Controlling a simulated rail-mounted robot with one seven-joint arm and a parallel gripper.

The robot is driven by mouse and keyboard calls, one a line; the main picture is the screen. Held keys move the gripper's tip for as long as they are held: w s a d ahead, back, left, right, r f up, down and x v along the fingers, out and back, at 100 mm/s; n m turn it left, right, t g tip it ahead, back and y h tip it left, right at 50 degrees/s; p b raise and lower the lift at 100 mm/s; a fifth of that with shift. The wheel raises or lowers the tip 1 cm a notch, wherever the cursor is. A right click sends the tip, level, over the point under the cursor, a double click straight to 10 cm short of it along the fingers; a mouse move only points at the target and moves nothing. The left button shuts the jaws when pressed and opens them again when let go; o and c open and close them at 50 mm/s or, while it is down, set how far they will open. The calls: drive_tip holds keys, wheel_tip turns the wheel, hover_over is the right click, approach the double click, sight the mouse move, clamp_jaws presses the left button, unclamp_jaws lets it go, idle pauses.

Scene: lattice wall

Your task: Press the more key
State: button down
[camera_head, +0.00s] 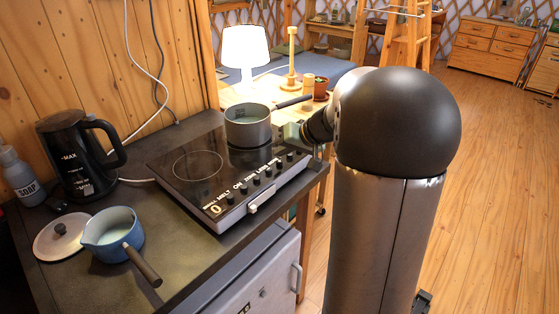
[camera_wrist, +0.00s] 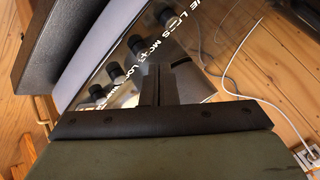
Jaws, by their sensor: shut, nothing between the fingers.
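The black induction hob (camera_head: 195,165) lies on the dark counter, with a row of small black keys and white labels along its front edge. In the wrist view the more key (camera_wrist: 137,43) appears to be the knob beside the partly legible "MO.." label. In the head view its label is too small to read surely. My gripper (camera_wrist: 160,70) is shut and empty. Its fingertips show over the hob's label strip, near the "LOCK" label and to the right of the more key. I cannot tell its height above the panel.
A grey pot (camera_head: 248,128) stands on the hob, its handle toward my arm. A blue saucepan (camera_head: 112,238), a lid (camera_head: 62,238), a black kettle (camera_head: 72,160) and a soap bottle (camera_head: 18,178) stand on the counter. A white cable (camera_wrist: 238,60) shows in the wrist view.

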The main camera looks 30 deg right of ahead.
sight(283, 167)
wheel_tip(283, 167, up, 5)
drive_tip(key=shift+p, duration=1.2)
idle(0.3)
drive_tip(key=s+a+g, duration=0.1)
drive_tip(key=a, duration=0.1)
drive_tip(key=s+a+f, duration=0.1)
drive_tip(key=s+a, duration=0.1)
drive_tip(key=a, duration=0.1)
drive_tip(key=s+a+f+n+g, duration=0.1)
drive_tip(key=s+a, duration=0.1)
drive_tip(key=a, duration=0.1)
drive_tip(key=shift+s+g, duration=0.15)
drive_tip(key=shift+g, duration=0.15)
drive_tip(key=s+a+f+n+g+h, duration=0.1)
drive_tip(key=s+a+f, duration=0.1)
drive_tip(key=s, duration=0.5)
drive_tip(key=s+a+f+n+g+h, duration=0.1)
drive_tip(key=s+a+f+g, duration=0.1)
drive_tip(key=s, duration=0.6)
drive_tip(key=s+a+f+g+h, duration=0.2)
drive_tip(key=s+a+f, duration=0.2)
drive_tip(key=s, duration=0.4)
drive_tip(key=shift+a+n, duration=0.4)
drive_tip(key=shift+a, duration=0.3)
